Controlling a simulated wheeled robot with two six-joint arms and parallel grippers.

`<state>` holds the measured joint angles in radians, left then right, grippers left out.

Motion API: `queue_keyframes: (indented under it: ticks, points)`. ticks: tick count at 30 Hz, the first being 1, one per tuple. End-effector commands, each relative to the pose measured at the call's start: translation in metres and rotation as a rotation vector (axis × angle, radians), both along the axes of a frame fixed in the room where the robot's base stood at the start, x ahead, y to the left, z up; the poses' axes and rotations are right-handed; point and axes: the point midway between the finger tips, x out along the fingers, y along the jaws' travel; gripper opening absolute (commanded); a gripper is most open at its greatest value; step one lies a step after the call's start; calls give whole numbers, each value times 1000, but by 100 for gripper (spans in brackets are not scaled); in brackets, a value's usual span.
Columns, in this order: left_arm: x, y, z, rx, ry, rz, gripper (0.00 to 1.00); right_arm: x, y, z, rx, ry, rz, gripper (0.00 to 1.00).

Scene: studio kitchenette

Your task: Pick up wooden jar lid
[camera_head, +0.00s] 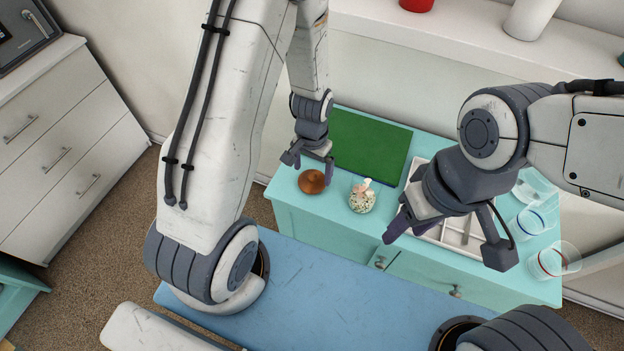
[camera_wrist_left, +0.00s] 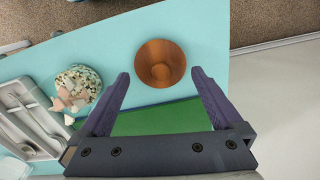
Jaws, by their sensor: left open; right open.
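The wooden jar lid (camera_head: 312,182) is a round brown disc lying on the turquoise cabinet top, near its left end. In the left wrist view the lid (camera_wrist_left: 160,63) shows a raised centre and lies just beyond the fingertips, between their lines. My left gripper (camera_head: 310,160) is open and empty above the cabinet, just behind the lid in the head view; its fingers (camera_wrist_left: 158,82) also show in the wrist view. My right gripper (camera_head: 445,245) is open and empty over the front right part of the cabinet, away from the lid.
A speckled jar (camera_head: 362,198) with pale pieces on top stands right of the lid. A green board (camera_head: 370,143) lies behind. A white cutlery tray (camera_head: 462,232) and clear glasses (camera_head: 548,262) are at the right. The lid's left side is near the cabinet edge.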

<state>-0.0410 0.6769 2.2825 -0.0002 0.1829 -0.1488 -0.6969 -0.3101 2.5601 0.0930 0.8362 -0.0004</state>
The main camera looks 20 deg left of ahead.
Motion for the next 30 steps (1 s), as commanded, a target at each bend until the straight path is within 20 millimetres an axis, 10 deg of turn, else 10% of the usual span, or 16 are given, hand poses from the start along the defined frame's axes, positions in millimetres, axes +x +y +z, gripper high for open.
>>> queue_keyframes:
  ticks: [14,20,30]
  points:
    - [1,0,-28,0,-1,0,100,0,0,4,0,0,0,50]
    - [1,0,-27,0,-1,0,40,0,0,4,0,0,0,50]
    - [2,0,-22,-1,-3,0,40,0,0,4,0,0,0,50]
